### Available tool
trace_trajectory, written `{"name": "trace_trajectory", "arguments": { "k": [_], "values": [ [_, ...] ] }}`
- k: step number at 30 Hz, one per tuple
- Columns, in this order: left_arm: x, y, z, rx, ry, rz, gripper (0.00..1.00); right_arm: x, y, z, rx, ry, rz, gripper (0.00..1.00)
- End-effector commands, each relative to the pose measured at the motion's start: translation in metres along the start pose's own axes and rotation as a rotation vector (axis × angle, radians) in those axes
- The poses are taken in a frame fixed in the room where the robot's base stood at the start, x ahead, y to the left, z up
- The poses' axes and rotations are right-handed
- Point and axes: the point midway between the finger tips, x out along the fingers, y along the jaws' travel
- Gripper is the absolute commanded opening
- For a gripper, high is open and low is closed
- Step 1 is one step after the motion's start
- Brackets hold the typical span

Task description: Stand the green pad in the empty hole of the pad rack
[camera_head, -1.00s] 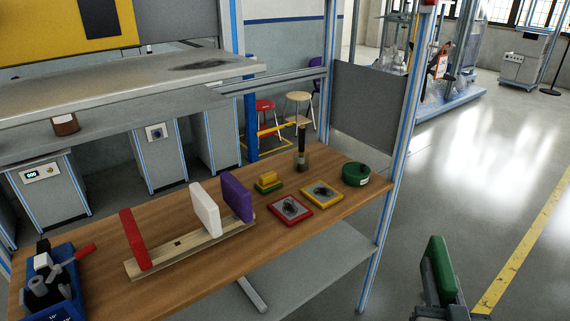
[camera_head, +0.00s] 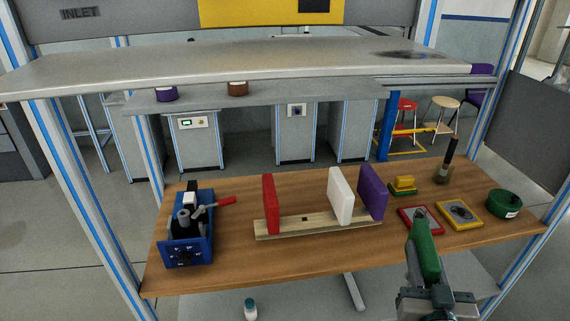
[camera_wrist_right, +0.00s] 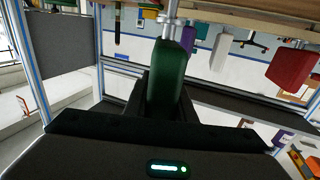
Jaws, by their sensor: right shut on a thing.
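The green pad (camera_head: 424,250) stands upright, slightly tilted, in my right gripper (camera_head: 427,279), in front of the table's right part. The right wrist view shows the green pad (camera_wrist_right: 168,72) between the fingers of the right gripper (camera_wrist_right: 165,100), which is shut on it. The pad rack (camera_head: 283,230) is a long pale wooden bar on the table, left of the gripper. A red pad (camera_head: 270,204) stands at its left end, and a white pad (camera_head: 340,197) and a purple pad (camera_head: 372,192) stand at its right. A dark empty hole (camera_head: 304,219) shows between red and white. My left gripper is out of view.
A blue fixture with a red handle (camera_head: 187,240) stands at the table's left. Red (camera_head: 420,219) and yellow (camera_head: 459,214) framed plates, a yellow-green block (camera_head: 403,186), a dark-handled tool (camera_head: 447,163) and a green round tin (camera_head: 505,204) occupy the right. A grey shelf (camera_head: 240,68) spans above.

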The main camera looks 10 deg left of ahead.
Motion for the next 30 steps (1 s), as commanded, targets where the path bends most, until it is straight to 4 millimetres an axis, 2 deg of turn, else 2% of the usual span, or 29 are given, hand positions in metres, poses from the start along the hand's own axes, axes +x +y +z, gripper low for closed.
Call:
{"name": "trace_trajectory", "arguments": {
  "k": [15, 20, 25, 30],
  "values": [
    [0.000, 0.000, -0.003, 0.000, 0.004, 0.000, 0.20, 0.000, 0.000, -0.001, 0.000, 0.002, 0.000, 0.00],
    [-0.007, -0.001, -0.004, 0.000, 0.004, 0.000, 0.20, 0.003, -0.007, -0.005, 0.001, 0.000, -0.011, 0.00],
    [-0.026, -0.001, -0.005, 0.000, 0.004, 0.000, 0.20, 0.011, -0.031, -0.016, 0.004, -0.008, -0.049, 0.00],
    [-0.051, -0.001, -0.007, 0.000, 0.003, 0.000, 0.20, 0.023, -0.071, -0.028, 0.004, -0.013, -0.112, 0.00]
  ]
}}
